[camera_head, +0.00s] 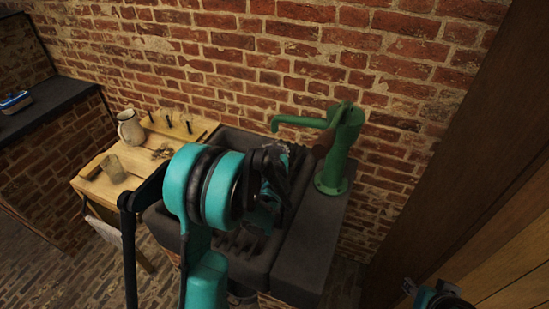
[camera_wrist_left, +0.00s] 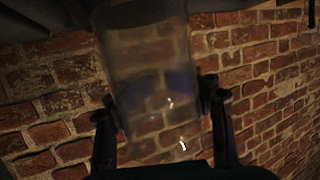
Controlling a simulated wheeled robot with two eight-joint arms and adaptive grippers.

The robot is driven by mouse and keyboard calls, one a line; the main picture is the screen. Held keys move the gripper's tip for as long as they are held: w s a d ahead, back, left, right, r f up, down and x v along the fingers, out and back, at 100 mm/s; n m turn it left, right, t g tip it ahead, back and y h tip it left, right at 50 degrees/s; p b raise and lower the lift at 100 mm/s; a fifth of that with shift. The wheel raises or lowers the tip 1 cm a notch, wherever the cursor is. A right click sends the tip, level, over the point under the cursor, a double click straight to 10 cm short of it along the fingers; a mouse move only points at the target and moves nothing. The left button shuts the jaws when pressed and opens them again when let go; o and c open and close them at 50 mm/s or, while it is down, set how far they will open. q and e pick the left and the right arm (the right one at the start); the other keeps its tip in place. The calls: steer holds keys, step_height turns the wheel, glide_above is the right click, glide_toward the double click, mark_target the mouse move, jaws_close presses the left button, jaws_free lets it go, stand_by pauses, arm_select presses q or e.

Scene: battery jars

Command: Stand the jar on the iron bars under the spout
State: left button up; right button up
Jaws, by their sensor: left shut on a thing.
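A clear glass jar (camera_wrist_left: 155,75) fills the middle of the left wrist view. My left gripper (camera_wrist_left: 162,115) is shut on it, one finger on each side. In the head view my left gripper (camera_head: 272,190) is over the dark stone sink, and its wrist hides most of the jar. The green pump's spout (camera_head: 292,121) reaches out above and behind the gripper. The dark iron bars (camera_head: 238,243) show in the sink below and in front of the gripper, partly hidden by my arm. Part of my right arm's end (camera_head: 440,297) shows at the bottom right; its fingers are not clear.
A wooden table (camera_head: 95,190) left of the sink holds a white jug (camera_head: 130,127), another glass jar (camera_head: 113,168) and a wooden board with dark pegs and glassware. The green pump (camera_head: 334,160) stands on the sink's right ledge (camera_head: 308,255). A brick wall is behind.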

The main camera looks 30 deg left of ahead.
arm_select(q)
step_height(320, 180, down, 4)
steer(key=shift+r+b, duration=0.15)
steer(key=shift+b, duration=0.65)
steer(key=shift+r, duration=0.1)
steer(key=o, duration=1.4)
steer(key=shift+o, duration=0.2)
